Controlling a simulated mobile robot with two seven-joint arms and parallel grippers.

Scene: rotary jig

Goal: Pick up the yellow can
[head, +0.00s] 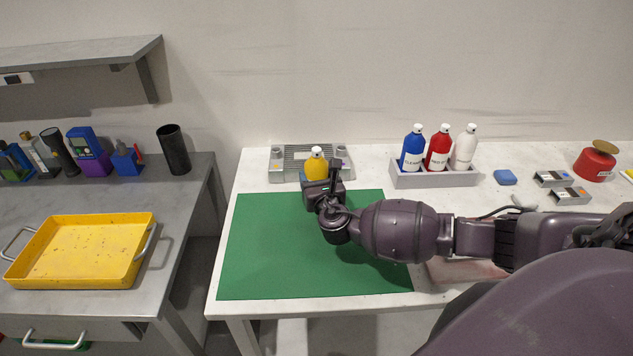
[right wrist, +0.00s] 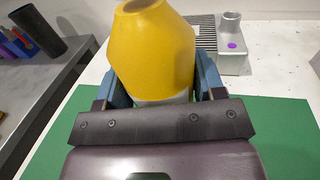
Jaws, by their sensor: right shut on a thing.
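The yellow can (head: 316,165) has a white cap and stands out behind my right gripper (head: 318,180) at the back edge of the green mat (head: 262,250). In the right wrist view the yellow can (right wrist: 152,50) fills the space between the two blue fingers of the right gripper (right wrist: 158,88), which are shut on it. The can's lower part is hidden by the gripper. I cannot tell whether the can touches the surface or is lifted. My left gripper does not show.
A grey ribbed fixture (head: 290,160) lies just behind the can. A grey tray (head: 436,178) with blue, red and white bottles stands to the right. A red round container (head: 594,165) is at the far right. A yellow tray (head: 80,252) sits on the left bench. The green mat is bare.

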